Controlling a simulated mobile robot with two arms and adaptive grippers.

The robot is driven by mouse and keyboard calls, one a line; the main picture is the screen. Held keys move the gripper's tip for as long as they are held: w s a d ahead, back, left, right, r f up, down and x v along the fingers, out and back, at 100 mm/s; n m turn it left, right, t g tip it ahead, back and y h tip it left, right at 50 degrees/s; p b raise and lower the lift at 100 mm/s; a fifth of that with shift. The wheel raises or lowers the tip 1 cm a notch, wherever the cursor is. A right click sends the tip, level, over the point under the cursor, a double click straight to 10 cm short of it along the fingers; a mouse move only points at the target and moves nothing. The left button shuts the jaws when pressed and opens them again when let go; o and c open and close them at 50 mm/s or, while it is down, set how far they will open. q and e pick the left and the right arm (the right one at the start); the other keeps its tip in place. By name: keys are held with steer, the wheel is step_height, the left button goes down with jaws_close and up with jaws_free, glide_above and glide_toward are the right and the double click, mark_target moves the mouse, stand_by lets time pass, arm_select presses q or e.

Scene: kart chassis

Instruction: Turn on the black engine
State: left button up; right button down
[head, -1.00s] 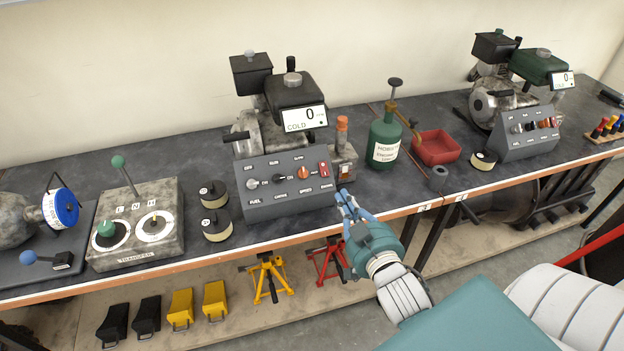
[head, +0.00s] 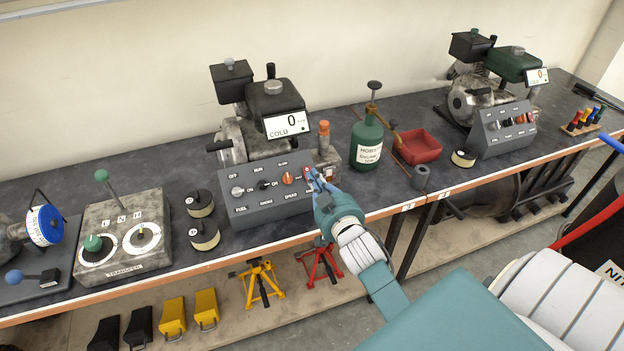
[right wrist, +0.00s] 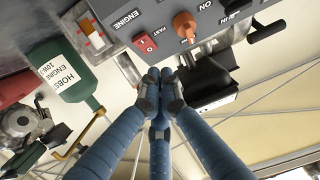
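The black engine (head: 276,98) stands at the back of the bench, and its display (head: 287,124) reads 0 and COLD. Its grey control panel (head: 268,209) has knobs marked fuel, choke and speed. A red rocker switch (right wrist: 145,42) labelled ENGINE is at the panel's right end; in the head view it is partly hidden by my fingers. My right gripper (head: 315,180) is at that end of the panel. In the right wrist view its blue fingers (right wrist: 160,92) are together and empty, just below the switch. I cannot tell whether they touch it. My left gripper is out of view.
A transfer box (head: 124,237) is at left.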

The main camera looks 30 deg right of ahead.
steer(key=shift+w+d+f, duration=0.15)
steer(key=shift+w+f, duration=0.4)
steer(key=shift+f, duration=0.25)
steer(key=shift+w+d+f, duration=0.1)
steer(key=shift+w+f, duration=0.4)
steer(key=shift+f, duration=0.3)
